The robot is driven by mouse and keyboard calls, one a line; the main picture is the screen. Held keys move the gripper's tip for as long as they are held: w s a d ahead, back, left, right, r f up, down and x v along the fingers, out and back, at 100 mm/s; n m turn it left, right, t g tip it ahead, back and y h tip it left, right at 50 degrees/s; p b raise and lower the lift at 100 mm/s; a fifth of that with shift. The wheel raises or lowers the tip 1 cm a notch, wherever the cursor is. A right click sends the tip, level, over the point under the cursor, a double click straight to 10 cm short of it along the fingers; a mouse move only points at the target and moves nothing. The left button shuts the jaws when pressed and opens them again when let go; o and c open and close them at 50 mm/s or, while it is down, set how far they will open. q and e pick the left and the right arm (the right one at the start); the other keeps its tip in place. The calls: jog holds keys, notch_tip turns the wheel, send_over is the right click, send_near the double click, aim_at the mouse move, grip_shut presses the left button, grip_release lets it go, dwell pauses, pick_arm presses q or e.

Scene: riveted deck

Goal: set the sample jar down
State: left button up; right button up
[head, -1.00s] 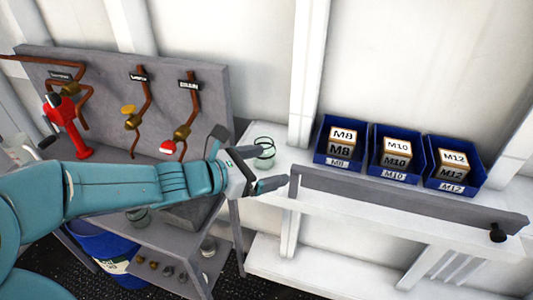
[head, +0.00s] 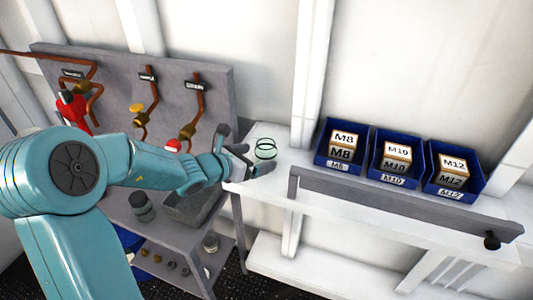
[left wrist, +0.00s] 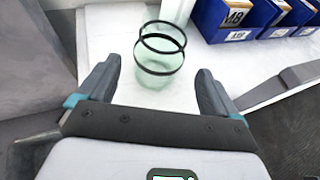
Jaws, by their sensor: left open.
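The sample jar (head: 265,150) is clear greenish glass with dark rings. It stands upright on the left end of the white bench (head: 285,168). In the left wrist view the jar (left wrist: 160,55) is ahead of the fingertips. My left gripper (head: 246,157) is open, with its fingers to the left of the jar in the head view. In the left wrist view the gripper (left wrist: 155,82) has a wide gap between its fingers, and the jar's near side is around the fingertip line. My right gripper is not in view.
Blue bins labelled M8 (head: 341,146), M10 (head: 396,156) and M12 (head: 454,168) stand to the right on the bench. A grey panel (head: 215,85) with copper pipes and valves stands at the left. A grey tray (head: 190,208) is below it.

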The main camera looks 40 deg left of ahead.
aim_at(270, 152)
pick_arm(q)
jog(key=shift+w+f, duration=0.2)
jog(key=shift+w, duration=0.3)
jog(key=shift+w+d, duration=0.25)
jog(key=shift+w, duration=0.25)
jog(key=x, duration=0.1)
jog(key=p+x, duration=0.2)
jog(key=x, duration=0.1)
jog(key=shift+w+a+r, duration=0.1)
jog(key=shift+a, duration=0.15)
jog(key=shift+w+f, duration=0.2)
jog(key=shift+w, duration=0.2)
jog(key=shift+d, duration=0.1)
jog(key=shift+s, duration=0.1)
jog(key=c, duration=1.2)
notch_tip(270, 152, up, 20)
jog(key=p, duration=0.6)
